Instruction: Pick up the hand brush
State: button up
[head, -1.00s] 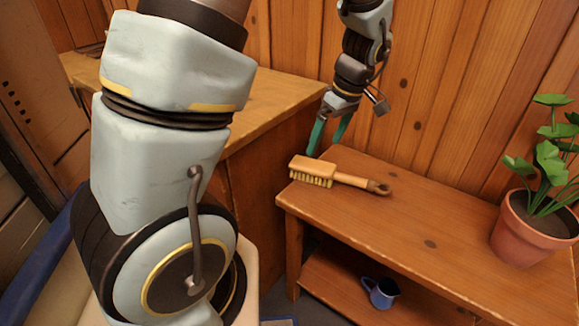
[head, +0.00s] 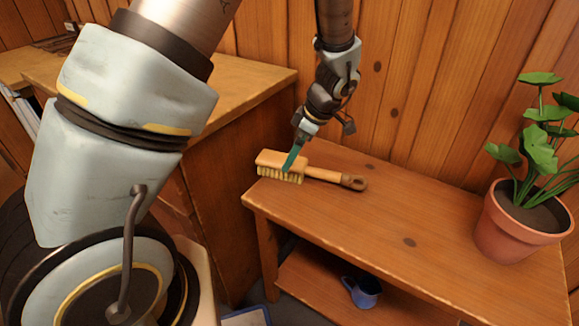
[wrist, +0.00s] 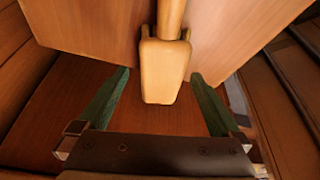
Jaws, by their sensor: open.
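The hand brush (head: 325,174) lies on the left end of the wooden bench top, its pale bristles to the left and its dark-tipped handle to the right. My gripper (head: 290,158) is at the brush's head end, with a green finger in front of the brush block in the head view. In the wrist view the brush's wooden block (wrist: 165,70) shows between the two green fingers of my gripper (wrist: 160,90), which are spread apart with a gap on each side. The bristles are hidden in the wrist view.
The bench (head: 400,215) has a clear top between the brush and a potted plant (head: 515,215) at its right end. A blue mug (head: 362,291) is on the lower shelf. A wooden cabinet (head: 240,95) stands close at the left, and a plank wall is behind.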

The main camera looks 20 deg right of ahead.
jog(key=x, duration=0.4)
jog(key=shift+s+f, duration=0.15)
jog(key=shift+s, duration=0.15)
jog(key=shift+c, duration=0.2)
jog(key=shift+d, duration=0.1)
jog(key=c, duration=1.5)
